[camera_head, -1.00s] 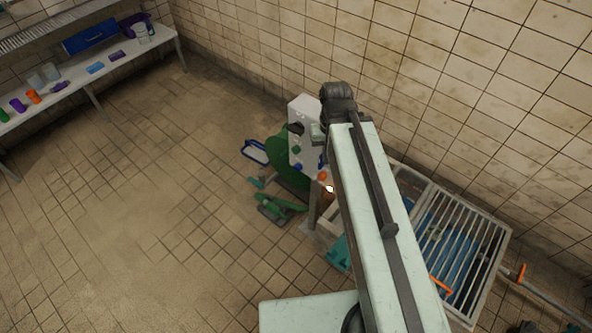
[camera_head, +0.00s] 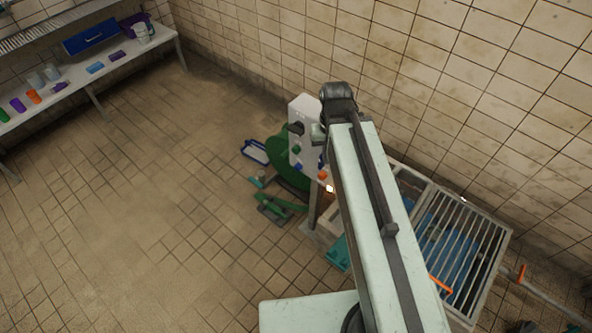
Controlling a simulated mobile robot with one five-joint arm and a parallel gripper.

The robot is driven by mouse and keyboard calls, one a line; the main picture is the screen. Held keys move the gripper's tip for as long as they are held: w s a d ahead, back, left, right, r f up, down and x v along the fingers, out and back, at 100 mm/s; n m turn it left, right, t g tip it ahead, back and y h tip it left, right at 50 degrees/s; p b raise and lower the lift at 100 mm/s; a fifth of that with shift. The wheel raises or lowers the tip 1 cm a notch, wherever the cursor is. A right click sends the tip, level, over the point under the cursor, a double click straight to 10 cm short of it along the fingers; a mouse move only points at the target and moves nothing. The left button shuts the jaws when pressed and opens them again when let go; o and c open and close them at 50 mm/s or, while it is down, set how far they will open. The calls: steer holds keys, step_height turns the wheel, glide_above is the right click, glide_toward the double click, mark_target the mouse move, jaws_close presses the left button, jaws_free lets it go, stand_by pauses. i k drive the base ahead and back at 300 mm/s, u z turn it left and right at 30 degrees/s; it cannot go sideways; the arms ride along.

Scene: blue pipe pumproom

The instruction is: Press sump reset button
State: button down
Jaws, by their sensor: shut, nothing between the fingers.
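A pale grey control box (camera_head: 305,108) stands near the back wall, left of my raised arm. Its front shows a dark round part (camera_head: 296,128), a green button (camera_head: 296,150) and a blue button (camera_head: 297,166). An orange part (camera_head: 322,175) and a small bright glowing lamp (camera_head: 329,188) show below it, close to my arm's edge. I cannot read any label, so I cannot tell which one is the sump reset button. My arm covers the box's right side. I cannot make out my gripper's fingers, which seem hidden behind my own arm.
Green equipment (camera_head: 279,210) stands on the floor beside the box, with a blue-and-white tray (camera_head: 255,151) behind it. A slatted metal grate (camera_head: 463,243) lies right of my arm. A white bench (camera_head: 75,82) with several containers stands far left. The tiled floor between is clear.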

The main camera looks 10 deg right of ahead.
mark_target(298, 168)
steer(key=z, duration=0.35)
steer(key=k, duration=1.3)
steer(key=u, duration=1.85)
steer(key=i, duration=1)
